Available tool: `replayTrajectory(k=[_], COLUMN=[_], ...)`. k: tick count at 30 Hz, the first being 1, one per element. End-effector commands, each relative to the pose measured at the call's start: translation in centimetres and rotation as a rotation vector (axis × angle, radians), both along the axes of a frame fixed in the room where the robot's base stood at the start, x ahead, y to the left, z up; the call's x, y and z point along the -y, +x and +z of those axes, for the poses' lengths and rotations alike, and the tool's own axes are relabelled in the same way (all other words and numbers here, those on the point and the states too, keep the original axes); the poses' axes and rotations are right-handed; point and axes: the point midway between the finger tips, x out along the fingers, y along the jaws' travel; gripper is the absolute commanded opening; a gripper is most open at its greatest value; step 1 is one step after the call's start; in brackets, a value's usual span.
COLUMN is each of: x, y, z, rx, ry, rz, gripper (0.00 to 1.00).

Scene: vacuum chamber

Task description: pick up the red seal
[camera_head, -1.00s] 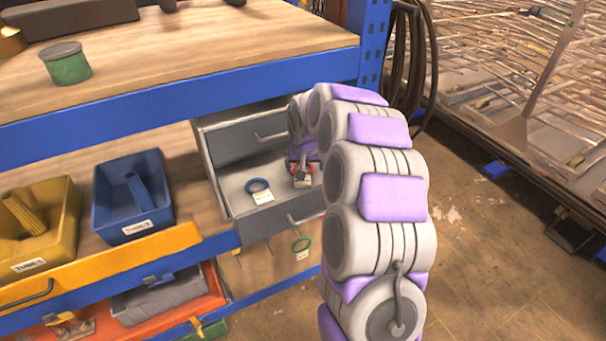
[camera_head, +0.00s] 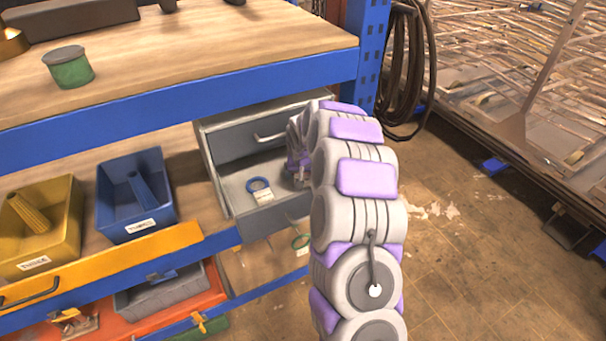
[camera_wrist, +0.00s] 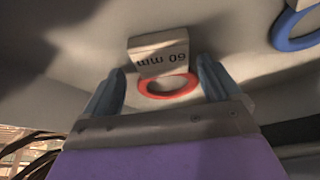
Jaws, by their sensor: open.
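In the wrist view the red seal (camera_wrist: 168,87) is a ring with a pale tag (camera_wrist: 159,53) marked "60 mm". It lies in the grey drawer. My gripper (camera_wrist: 164,78) is open, with one blue-grey finger on each side of the seal. I cannot tell whether the fingers touch it. In the head view my arm hides the red seal, and my gripper is mostly hidden inside the open drawer (camera_head: 228,193).
A blue seal (camera_head: 258,185) with a tag lies left of my gripper in the same drawer; it also shows in the wrist view (camera_wrist: 297,28). The blue shelf edge (camera_head: 180,96) runs above. Yellow (camera_head: 40,225) and blue bins (camera_head: 133,195) stand left.

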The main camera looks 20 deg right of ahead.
Motion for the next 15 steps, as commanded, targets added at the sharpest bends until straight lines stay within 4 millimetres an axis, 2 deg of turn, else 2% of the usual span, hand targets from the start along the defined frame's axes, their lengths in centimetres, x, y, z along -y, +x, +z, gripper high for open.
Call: replayTrajectory(k=[3,15], x=[-0.09,0.03], y=[-0.05,-0.07], z=[-0.11,-0.16], rx=[-0.003,-0.004], ry=[-0.001,0.001], rz=[-0.001,0.000], gripper=[0.92,0.54])
